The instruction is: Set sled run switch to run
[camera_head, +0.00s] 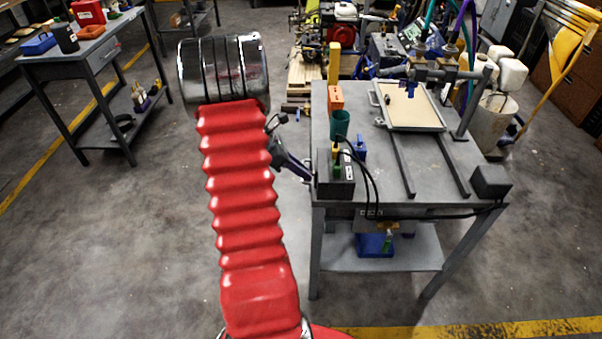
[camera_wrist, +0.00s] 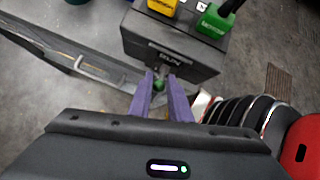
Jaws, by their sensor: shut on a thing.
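The dark control box (camera_head: 342,187) sits at the left front corner of the grey workbench. The wrist view shows its face (camera_wrist: 170,52) with a small pale label and, below that, the sled run switch (camera_wrist: 159,84), a small lever with a green tip. My gripper (camera_wrist: 160,92), with two purple fingers, is shut on that switch tip. In the head view my gripper (camera_head: 303,176) reaches the box from the left. The fingers partly hide the switch, so its exact position cannot be told.
Yellow (camera_wrist: 163,5) and green (camera_wrist: 213,22) controls stand on top of the box. Black cables (camera_head: 370,185) run from it along the bench. A framed tray (camera_head: 412,122) rests on rails behind it. A green cup (camera_head: 340,122) stands near.

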